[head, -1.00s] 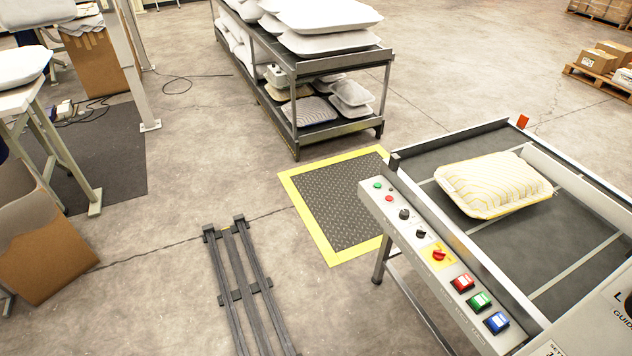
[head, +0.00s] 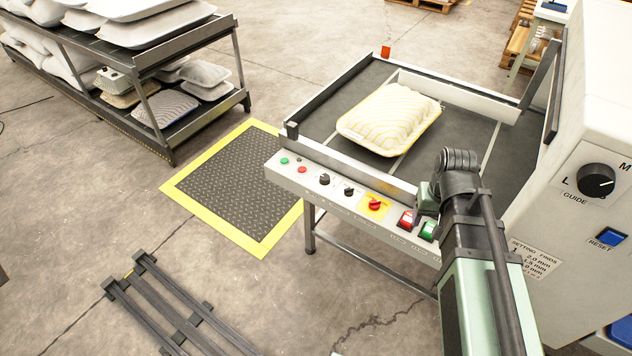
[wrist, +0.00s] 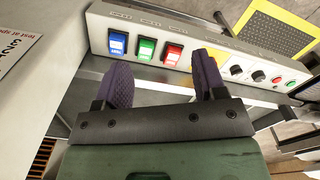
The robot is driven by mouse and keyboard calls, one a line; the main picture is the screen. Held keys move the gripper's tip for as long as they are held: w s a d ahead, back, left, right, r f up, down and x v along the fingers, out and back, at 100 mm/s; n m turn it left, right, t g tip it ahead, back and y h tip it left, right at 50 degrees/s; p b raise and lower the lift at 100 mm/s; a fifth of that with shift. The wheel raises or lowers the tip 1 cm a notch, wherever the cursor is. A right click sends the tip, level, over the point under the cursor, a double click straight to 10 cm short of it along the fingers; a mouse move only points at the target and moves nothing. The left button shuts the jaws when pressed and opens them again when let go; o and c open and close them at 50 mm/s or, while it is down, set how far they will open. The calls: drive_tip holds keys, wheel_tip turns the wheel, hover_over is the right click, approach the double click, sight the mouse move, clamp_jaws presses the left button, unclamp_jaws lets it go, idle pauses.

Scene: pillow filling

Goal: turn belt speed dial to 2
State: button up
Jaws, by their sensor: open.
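The control panel (head: 335,205) runs along the front edge of the conveyor. It carries two small black dials, one left (head: 324,179) and one right (head: 348,190). Their lettering is too small to read, so I cannot tell which is belt speed or its setting. In the wrist view the two dials (wrist: 236,70) (wrist: 258,76) lie right of my gripper. My gripper (wrist: 162,64) is open and empty, its purple fingers apart in front of the panel's coloured switches. In the head view my arm hides the panel's right end, and the fingers cannot be made out.
A red rotary switch (head: 375,204) on a yellow plate sits right of the dials, then red (head: 406,219) and green (head: 428,230) switches. A striped pillow (head: 390,118) lies on the belt. A larger GUIDE dial (head: 596,181) is on the machine housing. A mat (head: 235,185) lies left.

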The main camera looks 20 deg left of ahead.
drive_tip(key=w+a+f+n+b, duration=0.35)
drive_tip(key=w+a, duration=0.25)
drive_tip(key=a, duration=0.5)
drive_tip(key=w+a+f+n+b, duration=0.25)
drive_tip(key=w+a+n, duration=0.3)
drive_tip(key=a, duration=0.55)
drive_tip(key=n, duration=1.1)
approach(324, 177)
drive_tip(key=shift+t, duration=0.3)
wheel_tip(324, 177, down, 10)
drive_tip(key=b, duration=1.1)
drive_tip(key=shift+r, duration=0.3)
drive_tip(key=shift+c, duration=0.3)
drive_tip(key=c, duration=0.9)
drive_tip(key=shift+o, duration=0.2)
